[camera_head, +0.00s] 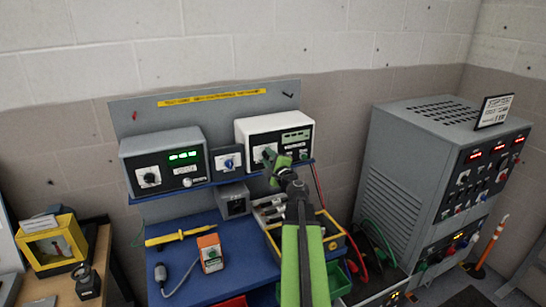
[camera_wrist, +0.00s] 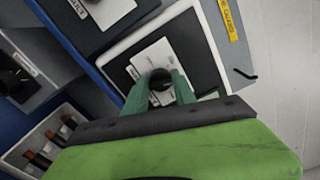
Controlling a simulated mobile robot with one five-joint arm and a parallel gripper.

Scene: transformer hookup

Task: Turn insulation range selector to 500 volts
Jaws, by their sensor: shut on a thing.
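A white tester box (camera_head: 290,133) with a black front panel and a small green display stands on the blue shelf at the right of the panel board. Its round dark selector knob (camera_wrist: 160,82) sits on a white scale plate (camera_wrist: 142,66) in the wrist view. My green gripper (camera_head: 272,160) reaches up to the box's front at the knob. In the wrist view its two green fingers (camera_wrist: 158,92) are shut on the knob, one on each side. The scale's markings are too small to read, so I cannot tell the knob's setting.
A grey meter box (camera_head: 160,160) with a lit green display stands left on the same shelf. A small blue-knobbed selector (camera_head: 228,162) sits between the boxes. Below are an orange handheld device (camera_head: 210,252) and a yellow-rimmed tray (camera_head: 328,238). A large grey cabinet (camera_head: 400,180) stands right.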

